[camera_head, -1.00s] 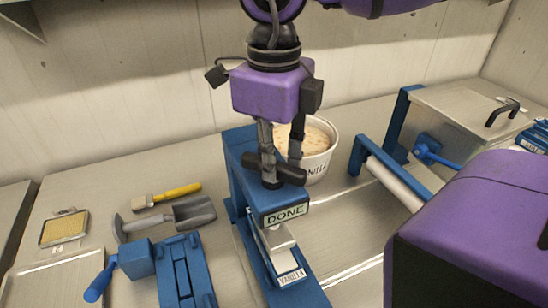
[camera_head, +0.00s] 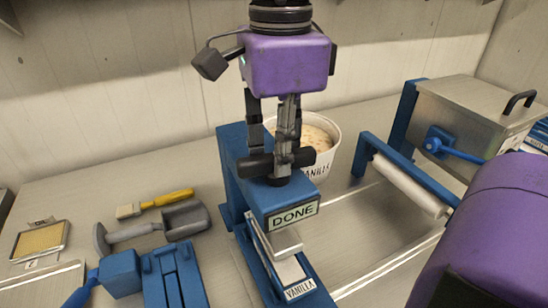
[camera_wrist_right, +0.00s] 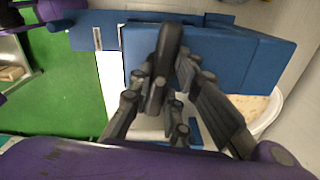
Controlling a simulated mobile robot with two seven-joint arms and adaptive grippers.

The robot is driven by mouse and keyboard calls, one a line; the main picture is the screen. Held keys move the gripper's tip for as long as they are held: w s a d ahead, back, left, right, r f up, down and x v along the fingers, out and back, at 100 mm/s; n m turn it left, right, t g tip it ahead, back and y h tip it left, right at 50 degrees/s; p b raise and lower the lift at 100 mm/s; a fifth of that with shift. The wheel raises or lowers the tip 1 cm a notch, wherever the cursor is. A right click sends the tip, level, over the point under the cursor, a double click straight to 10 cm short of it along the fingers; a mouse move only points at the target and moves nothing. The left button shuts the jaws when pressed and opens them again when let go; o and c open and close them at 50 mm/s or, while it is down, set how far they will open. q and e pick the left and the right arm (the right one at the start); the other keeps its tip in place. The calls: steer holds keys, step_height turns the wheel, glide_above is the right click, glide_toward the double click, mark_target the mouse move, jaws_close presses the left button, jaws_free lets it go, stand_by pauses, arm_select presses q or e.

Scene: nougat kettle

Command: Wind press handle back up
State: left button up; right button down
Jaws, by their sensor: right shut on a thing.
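The blue press (camera_head: 232,172) stands mid-table, with a "DONE" sign (camera_head: 291,215) on its front. Its black cross-bar handle (camera_head: 256,167) sits on top of the press head and also shows in the wrist view (camera_wrist_right: 166,42). My right gripper (camera_head: 282,160) comes down from above and is shut on the handle; its fingers also straddle the bar in the wrist view (camera_wrist_right: 160,90). Below the head is a pale metal block (camera_head: 285,243), above a piece labelled "VANILLA" (camera_head: 300,289). My left gripper is not in view.
A white tub (camera_head: 325,147) stands right behind the press. A roller frame (camera_head: 405,185) and steel box (camera_head: 480,110) are at right. A scoop (camera_head: 186,220), yellow-handled brush (camera_head: 160,202) and blue fixture (camera_head: 170,280) lie left.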

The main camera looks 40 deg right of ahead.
steer(key=shift+f+n+b, duration=0.1)
steer(key=shift+n+b, duration=0.4)
steer(key=shift+n, duration=0.4)
steer(key=n+b, duration=0.1)
steer(key=n, duration=0.2)
steer(key=shift+w+n+b, duration=0.1)
steer(key=shift+n+b, duration=0.2)
steer(key=shift+n, duration=0.1)
steer(key=n+b, duration=0.1)
steer(key=n, duration=0.2)
steer(key=shift+n+b, duration=0.3)
steer(key=shift+n, duration=0.9)
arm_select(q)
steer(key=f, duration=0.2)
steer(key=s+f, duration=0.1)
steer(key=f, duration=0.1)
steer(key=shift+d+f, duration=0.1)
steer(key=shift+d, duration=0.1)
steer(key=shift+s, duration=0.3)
arm_select(e)
steer(key=shift+n, duration=0.5)
